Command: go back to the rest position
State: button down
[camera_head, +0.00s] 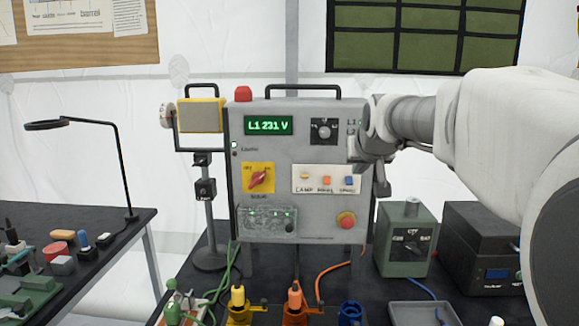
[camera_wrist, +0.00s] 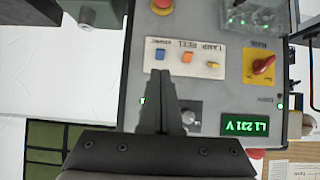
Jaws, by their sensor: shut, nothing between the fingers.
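My gripper (camera_head: 381,184) is shut and empty, in front of the right edge of the grey control box (camera_head: 290,220). In the wrist view, which shows the box upside down, my closed fingers (camera_wrist: 161,75) overlap the white switch plate and partly cover the black rotary knob (camera_wrist: 190,112). The plate (camera_head: 325,190) has yellow, orange and blue switches. The green display (camera_head: 268,125) reads L1 231 V. The red main switch (camera_head: 259,179) sits on a yellow plate. Whether my fingers touch the box cannot be told.
A lamp on a stand (camera_head: 200,116) is left of the box. A green box (camera_head: 405,240) and a dark unit (camera_head: 485,250) stand to its right. Coloured connectors (camera_head: 295,298) line the table's front. A side table (camera_head: 110,240) is at left.

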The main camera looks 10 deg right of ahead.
dwell(0.3)
jog(key=s+a+f+g+p, duration=0.1)
jog(key=s+a+f+p, duration=0.1)
jog(key=s, duration=0.8)
jog(key=s+a+f+n+g+y+p, duration=0.1)
jog(key=s+a+f, duration=0.3)
jog(key=s, duration=0.6)
jog(key=s+a+f+n+g+y+p, duration=0.1)
jog(key=s+a+f+g+p, duration=0.2)
jog(key=s, duration=0.7)
jog(key=shift+s+a+f, duration=0.2)
jog(key=shift+s+a, duration=0.2)
jog(key=shift+a, duration=0.3)
